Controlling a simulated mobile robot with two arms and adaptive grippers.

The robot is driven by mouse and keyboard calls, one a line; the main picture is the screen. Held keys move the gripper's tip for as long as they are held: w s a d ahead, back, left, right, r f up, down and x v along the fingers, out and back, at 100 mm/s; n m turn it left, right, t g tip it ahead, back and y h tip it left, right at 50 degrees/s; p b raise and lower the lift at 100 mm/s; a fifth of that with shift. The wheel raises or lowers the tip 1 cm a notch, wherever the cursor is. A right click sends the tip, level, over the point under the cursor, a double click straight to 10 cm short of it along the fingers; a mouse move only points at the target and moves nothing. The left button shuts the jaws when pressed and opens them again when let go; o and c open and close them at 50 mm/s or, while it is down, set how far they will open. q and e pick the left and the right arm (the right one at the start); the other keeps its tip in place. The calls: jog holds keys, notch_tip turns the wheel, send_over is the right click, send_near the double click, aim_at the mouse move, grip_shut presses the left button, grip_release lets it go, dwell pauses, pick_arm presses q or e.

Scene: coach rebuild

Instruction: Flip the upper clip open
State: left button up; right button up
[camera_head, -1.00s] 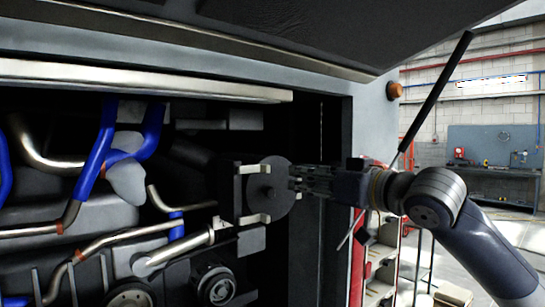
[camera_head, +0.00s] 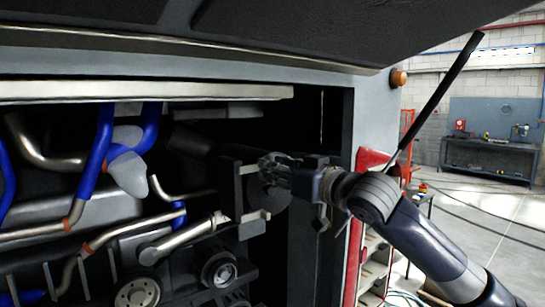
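A dark round disc (camera_head: 270,197) sits in a dark square-edged holder inside the open engine bay. A pale metal upper clip (camera_head: 248,169) is at the holder's top edge, and a similar lower clip (camera_head: 254,216) is at its bottom edge. My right gripper (camera_head: 268,167) reaches in from the right, with its fingertips at the right end of the upper clip. It covers the disc's upper part. Whether the fingers touch the clip, and how far apart they are, I cannot tell. My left gripper is not in view.
Blue hoses (camera_head: 97,150) and metal pipes (camera_head: 115,234) fill the bay to the left. A raised dark hatch (camera_head: 300,35) hangs above, with a slanted strut (camera_head: 440,97) at right. The bay's right frame (camera_head: 375,125) stands close to my arm. A workbench is far right.

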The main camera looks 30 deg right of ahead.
jog(key=shift+w+a, duration=0.15)
jog(key=shift+w, duration=0.5)
jog(key=shift+c, duration=0.6)
grip_shut()
